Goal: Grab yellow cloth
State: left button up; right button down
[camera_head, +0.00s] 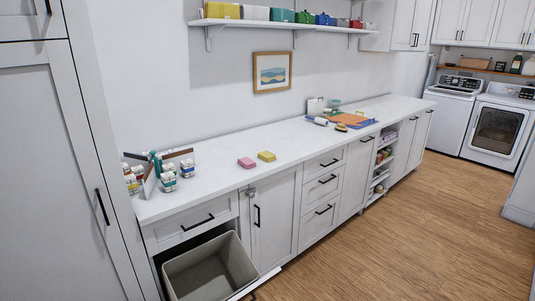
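A small yellow block-like item (267,156), which looks like a folded cloth or a sponge, lies flat on the white countertop (215,178) near the middle of its left half. A similar pink item (247,163) lies just to its left, with a small gap between them. Neither of my grippers shows in the head view. Nothing covers the yellow item.
Below the counter at left, a grey bin (210,270) sits in a pulled-out drawer that juts into the floor space. Small bottles (168,180) stand at the counter's left end. Coloured mats (345,120) lie farther right. The wooden floor (400,240) is clear.

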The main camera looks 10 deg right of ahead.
aim_at(266, 155)
jog(key=i+l, duration=0.3)
jog(key=i+l+u, duration=0.1)
jog(key=i+l, duration=0.2)
jog(key=l, duration=0.15)
jog(key=i+l, duration=0.25)
jog(key=l, duration=0.15)
jog(key=i+l+u, duration=0.15)
jog(key=i+l, duration=0.4)
jog(key=l, duration=0.25)
